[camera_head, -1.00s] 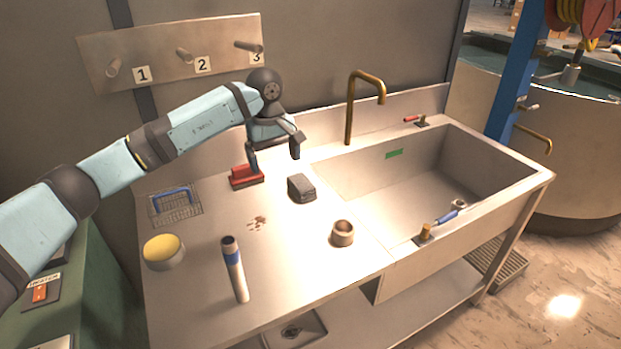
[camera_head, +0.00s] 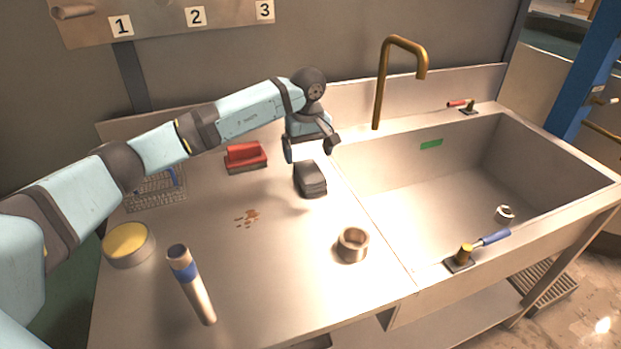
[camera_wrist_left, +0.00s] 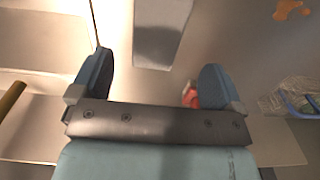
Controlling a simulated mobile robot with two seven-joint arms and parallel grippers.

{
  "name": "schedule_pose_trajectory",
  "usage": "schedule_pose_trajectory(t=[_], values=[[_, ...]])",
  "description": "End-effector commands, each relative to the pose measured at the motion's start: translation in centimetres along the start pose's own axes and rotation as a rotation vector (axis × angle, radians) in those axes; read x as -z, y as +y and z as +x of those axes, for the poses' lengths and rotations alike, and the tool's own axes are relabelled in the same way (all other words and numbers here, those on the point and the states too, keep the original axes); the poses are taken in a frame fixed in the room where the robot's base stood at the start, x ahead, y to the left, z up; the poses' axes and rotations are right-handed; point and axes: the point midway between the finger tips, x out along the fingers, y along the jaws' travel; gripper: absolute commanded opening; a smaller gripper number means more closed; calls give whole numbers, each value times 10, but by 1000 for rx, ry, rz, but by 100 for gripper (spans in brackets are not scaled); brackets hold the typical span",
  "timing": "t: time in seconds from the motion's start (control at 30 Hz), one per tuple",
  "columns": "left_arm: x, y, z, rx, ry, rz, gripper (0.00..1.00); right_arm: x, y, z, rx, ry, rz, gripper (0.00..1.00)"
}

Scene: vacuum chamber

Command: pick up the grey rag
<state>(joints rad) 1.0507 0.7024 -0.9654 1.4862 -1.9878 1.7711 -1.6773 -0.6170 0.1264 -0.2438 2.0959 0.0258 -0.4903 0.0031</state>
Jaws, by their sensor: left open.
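The grey rag (camera_head: 310,179) looks like a dark grey, folded, block-shaped bundle. It lies on the steel counter, left of the sink. In the left wrist view the rag (camera_wrist_left: 160,30) shows at the top middle, beyond the fingertips. My left gripper (camera_head: 311,150) is open and empty, above the counter just behind the rag. In the left wrist view its two blue-grey fingers (camera_wrist_left: 157,75) stand wide apart, with nothing between them. My right gripper is in neither view.
A red brush (camera_head: 246,157) sits left of the rag. A metal ring (camera_head: 352,245), brown stain (camera_head: 247,217), blue-banded tube (camera_head: 193,285), yellow-topped tin (camera_head: 128,244) and wire basket (camera_head: 156,190) are on the counter. The sink (camera_head: 430,185) and brass tap (camera_head: 382,85) are to the right.

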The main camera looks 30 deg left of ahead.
Motion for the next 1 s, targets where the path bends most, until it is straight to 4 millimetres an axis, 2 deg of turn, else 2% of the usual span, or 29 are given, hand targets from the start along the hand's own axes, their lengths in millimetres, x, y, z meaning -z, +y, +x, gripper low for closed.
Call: schedule_pose_trajectory(t=[0.1, 0.37, 0.63, 0.9, 1.0], values=[[0, 0, 16, -1, 0, -1, 94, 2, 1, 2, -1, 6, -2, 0], [-1, 1, 31, -1, -1, 0, 94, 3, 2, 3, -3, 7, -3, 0], [-2, 3, 70, -1, -2, -1, 94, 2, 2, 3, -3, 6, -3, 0], [-1, 4, 74, -3, 1, 0, 94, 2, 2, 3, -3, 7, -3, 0], [-1, 4, 74, -2, 1, 0, 71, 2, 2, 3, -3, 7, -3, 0]])
